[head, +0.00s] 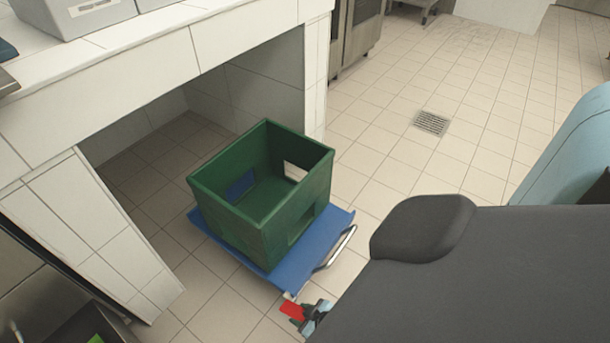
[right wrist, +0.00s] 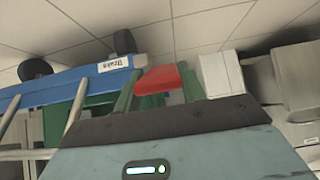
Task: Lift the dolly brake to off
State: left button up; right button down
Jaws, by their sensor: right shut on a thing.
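The blue dolly (head: 338,222) stands on the tiled floor, partly under the white tiled counter. Its red brake lever (head: 291,311) sticks out at the near corner. My right gripper (head: 303,317) is at that lever, small and partly hidden behind my dark body. In the right wrist view the red brake lever (right wrist: 165,78) lies between the green fingers of my right gripper (right wrist: 158,90), which is shut on it. The dolly's blue edge (right wrist: 70,83) with a white label shows to the left there, with dark wheels. My left gripper is not in view.
A green crate (head: 232,222) sits on the dolly, and a metal handle (head: 342,246) runs along the dolly's right edge. The tiled counter (head: 150,65) and its side wall flank the dolly. Open floor with a drain grate (head: 431,123) lies to the right.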

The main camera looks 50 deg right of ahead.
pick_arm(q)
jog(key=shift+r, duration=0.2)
pick_arm(e)
jog(key=shift+w, duration=0.1)
jog(key=c, duration=0.8)
grip_release()
jog(key=shift+c, duration=0.2)
jog(key=shift+r, duration=0.1)
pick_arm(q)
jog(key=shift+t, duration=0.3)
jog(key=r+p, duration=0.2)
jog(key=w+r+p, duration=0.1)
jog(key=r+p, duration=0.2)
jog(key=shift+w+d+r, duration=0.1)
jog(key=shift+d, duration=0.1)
pick_arm(e)
jog(key=v, duration=0.7)
jog(key=shift+s+r, duration=0.25)
jog(key=shift+r, duration=0.05)
